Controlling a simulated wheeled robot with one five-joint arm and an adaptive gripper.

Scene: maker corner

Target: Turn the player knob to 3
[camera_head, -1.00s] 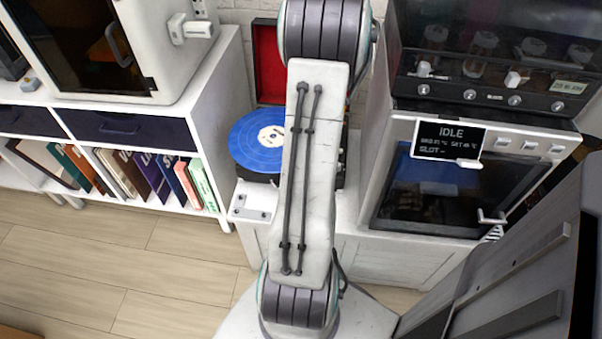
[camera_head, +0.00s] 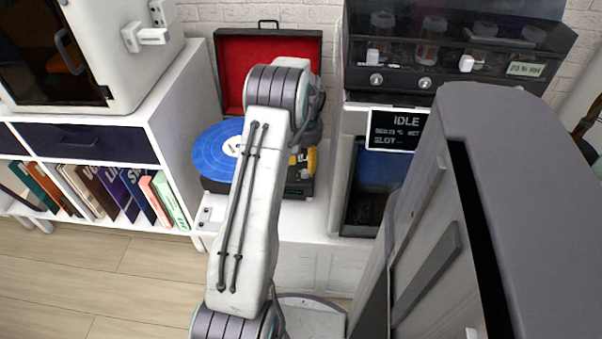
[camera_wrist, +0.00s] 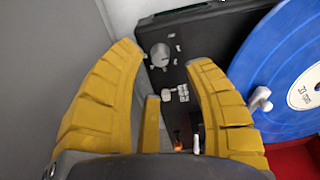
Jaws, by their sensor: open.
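The record player has a dark deck, a blue record (camera_head: 212,150) and an open red-lined lid (camera_head: 268,62). The record also shows in the wrist view (camera_wrist: 285,70) on the right. The player knob (camera_wrist: 160,55) is a small grey round knob near the deck's edge, with small pale marks around it. My gripper (camera_wrist: 166,57) has yellow fingers and is open, with the knob appearing between its fingertips. I cannot tell how far above the knob they are, nor read its setting. In the head view my gripper (camera_head: 303,160) is over the deck's right side, partly hidden by my arm.
Small pale buttons (camera_wrist: 180,94) and the tonearm's pale end (camera_wrist: 261,100) are near the fingers. A machine with an IDLE display (camera_head: 397,130) stands right of the player. A white shelf with books (camera_head: 110,190) is on the left.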

